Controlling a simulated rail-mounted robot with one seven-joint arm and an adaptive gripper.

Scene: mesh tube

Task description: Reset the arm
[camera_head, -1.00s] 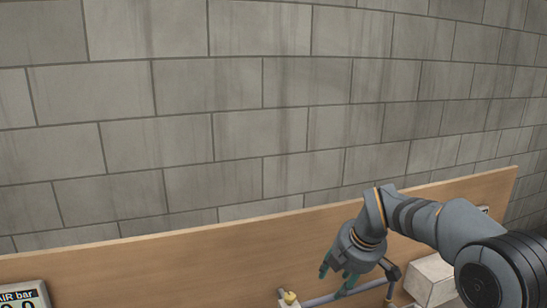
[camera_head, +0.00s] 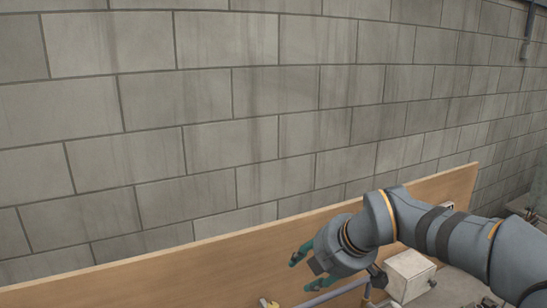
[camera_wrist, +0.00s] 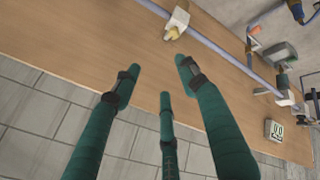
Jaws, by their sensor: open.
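My arm (camera_head: 440,232) is grey with black and orange bands and reaches in from the lower right of the head view. My gripper (camera_head: 300,262) is at its end, near the wooden board (camera_head: 190,262), with green fingers spread and nothing seen between them. In the wrist view my gripper (camera_wrist: 160,74) shows three separate green fingers, open and empty, over the tan board (camera_wrist: 130,40).
A grey block wall (camera_head: 250,120) rises behind the board. A pale box (camera_head: 408,275) stands right of my gripper. A rail or tube (camera_wrist: 215,45) with a yellow-knobbed fitting (camera_wrist: 177,24) runs along the board. A small digital display (camera_wrist: 274,130) sits at the right.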

